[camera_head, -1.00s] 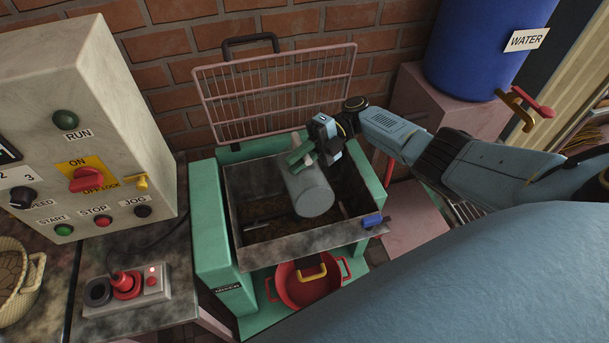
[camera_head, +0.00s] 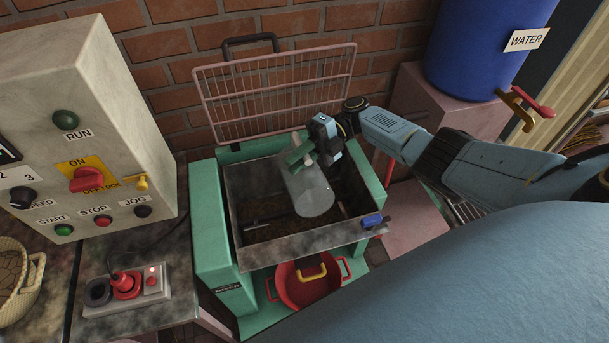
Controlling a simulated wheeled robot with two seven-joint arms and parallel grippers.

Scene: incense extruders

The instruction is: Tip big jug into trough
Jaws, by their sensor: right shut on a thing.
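The big jug (camera_head: 311,194) is a clear, grey-looking cylinder with a green handle. It is tilted over the trough (camera_head: 233,213), its round end toward the lower right of the picture. My right gripper (camera_head: 309,156) is shut on the jug at its green handle. The trough is a dark metal box in a green frame, with brown matter and a rod inside. The jug hides part of the trough's inside. I cannot tell whether anything is flowing from the jug. My left gripper is not in view.
A wire guard (camera_head: 276,95) stands raised behind the trough. A red pot (camera_head: 306,286) sits below the trough's front. A control box (camera_head: 85,130) stands at the left. A blue water barrel (camera_head: 484,50) with a tap stands at the right.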

